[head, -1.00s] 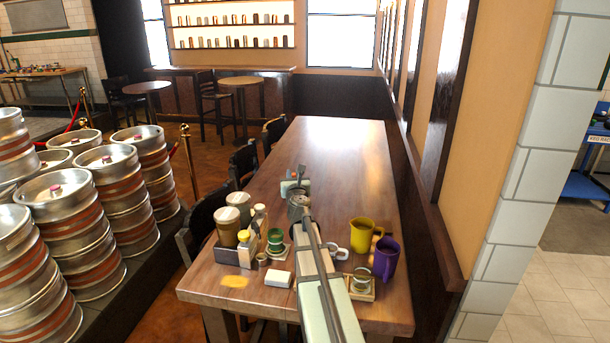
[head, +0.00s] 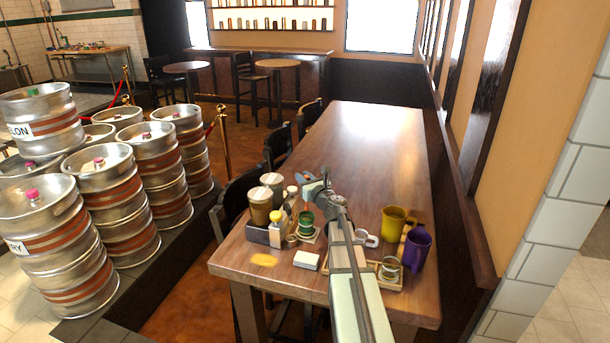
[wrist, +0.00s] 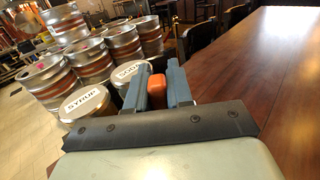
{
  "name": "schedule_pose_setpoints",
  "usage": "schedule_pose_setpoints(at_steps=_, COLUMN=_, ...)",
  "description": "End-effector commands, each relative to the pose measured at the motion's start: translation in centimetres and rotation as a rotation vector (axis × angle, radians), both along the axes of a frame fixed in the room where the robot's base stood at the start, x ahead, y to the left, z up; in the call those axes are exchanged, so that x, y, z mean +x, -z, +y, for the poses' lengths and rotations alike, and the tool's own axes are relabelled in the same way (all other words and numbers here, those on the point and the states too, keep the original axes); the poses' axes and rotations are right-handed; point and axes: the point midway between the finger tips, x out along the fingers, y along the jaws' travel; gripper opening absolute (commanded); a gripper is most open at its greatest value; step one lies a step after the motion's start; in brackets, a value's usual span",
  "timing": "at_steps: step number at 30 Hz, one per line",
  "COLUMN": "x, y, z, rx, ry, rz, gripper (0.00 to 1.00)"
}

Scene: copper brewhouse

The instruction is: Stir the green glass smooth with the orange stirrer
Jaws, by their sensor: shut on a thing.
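My gripper (head: 314,190) is shut on the orange stirrer, seen as an orange block (wrist: 155,83) between the blue-grey fingers in the wrist view. The rest of the stirrer is hidden there. In the head view the gripper is above the table, close to and a little behind the green glass as seen in the picture. The green glass (head: 306,223) stands on a small coaster near the table's front left. I cannot tell its contents, or whether the stirrer touches it.
The far table (head: 370,140) is clear.

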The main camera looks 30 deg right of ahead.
Motion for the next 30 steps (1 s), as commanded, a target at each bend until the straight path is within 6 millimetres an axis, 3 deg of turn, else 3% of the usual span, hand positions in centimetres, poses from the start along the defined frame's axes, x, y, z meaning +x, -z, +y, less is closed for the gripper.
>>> schedule_pose_setpoints(at_steps=30, x=0.0, y=7.3, z=0.0, rx=-0.001, ry=0.001, rz=0.001, gripper=0.00)
